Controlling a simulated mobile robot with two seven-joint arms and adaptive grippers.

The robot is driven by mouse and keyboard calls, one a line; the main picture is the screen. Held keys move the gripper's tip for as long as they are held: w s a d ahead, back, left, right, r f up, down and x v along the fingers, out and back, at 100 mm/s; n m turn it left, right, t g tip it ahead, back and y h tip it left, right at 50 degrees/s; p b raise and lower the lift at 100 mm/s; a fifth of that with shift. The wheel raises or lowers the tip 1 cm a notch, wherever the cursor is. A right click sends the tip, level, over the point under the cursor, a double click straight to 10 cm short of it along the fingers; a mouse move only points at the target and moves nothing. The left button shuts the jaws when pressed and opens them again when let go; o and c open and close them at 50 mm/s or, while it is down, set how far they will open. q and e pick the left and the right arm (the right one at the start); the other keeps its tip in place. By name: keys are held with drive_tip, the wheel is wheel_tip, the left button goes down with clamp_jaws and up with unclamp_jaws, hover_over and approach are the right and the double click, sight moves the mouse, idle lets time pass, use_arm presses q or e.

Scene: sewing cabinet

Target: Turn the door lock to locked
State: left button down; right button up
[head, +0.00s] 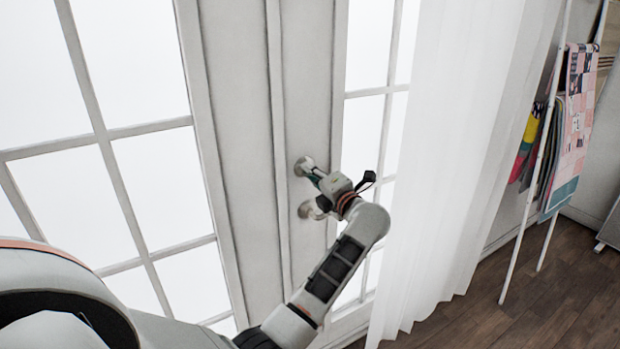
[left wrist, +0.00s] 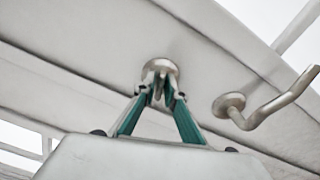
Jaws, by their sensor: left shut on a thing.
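The door lock (head: 301,165) is a small round metal fitting on the white door (head: 306,90), above the door handle (head: 306,210). My left gripper (head: 314,175) is at the lock and partly covers it. In the left wrist view the lock's round plate (left wrist: 161,66) shows with its small turn piece between the green fingertips of my left gripper (left wrist: 161,95), which are shut on it. The curved metal handle (left wrist: 262,118) is to the right there, apart from the fingers. The exact angle of the turn piece is hard to tell. My right gripper is not in view.
A white curtain (head: 455,150) hangs close to the right of my left gripper. A rack with hanging fabrics (head: 572,140) leans farther right. Glass panes (head: 85,195) flank the door. The wooden floor (head: 530,300) is clear at the lower right.

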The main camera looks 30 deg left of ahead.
use_arm(q)
drive_tip(key=n+b, duration=0.1)
drive_tip(key=n, duration=0.1)
drive_tip(key=n+b, duration=0.4)
drive_tip(key=shift+f, duration=0.4)
drive_tip(key=shift+n+b, duration=0.35)
drive_tip(key=shift+n, duration=0.35)
drive_tip(key=shift+n+b, duration=0.75)
drive_tip(key=shift+n, duration=0.15)
drive_tip(key=n+b, duration=0.2)
drive_tip(key=n, duration=0.1)
drive_tip(key=shift+r+n+b, duration=0.2)
drive_tip(key=shift+n+b, duration=0.55)
drive_tip(key=shift+n, duration=0.35)
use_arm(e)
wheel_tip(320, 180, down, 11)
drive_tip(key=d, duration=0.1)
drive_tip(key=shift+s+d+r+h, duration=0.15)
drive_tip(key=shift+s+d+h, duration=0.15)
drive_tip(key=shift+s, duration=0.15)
use_arm(q)
drive_tip(key=shift+r, duration=0.15)
drive_tip(key=c, duration=2.2)
unclamp_jaws()
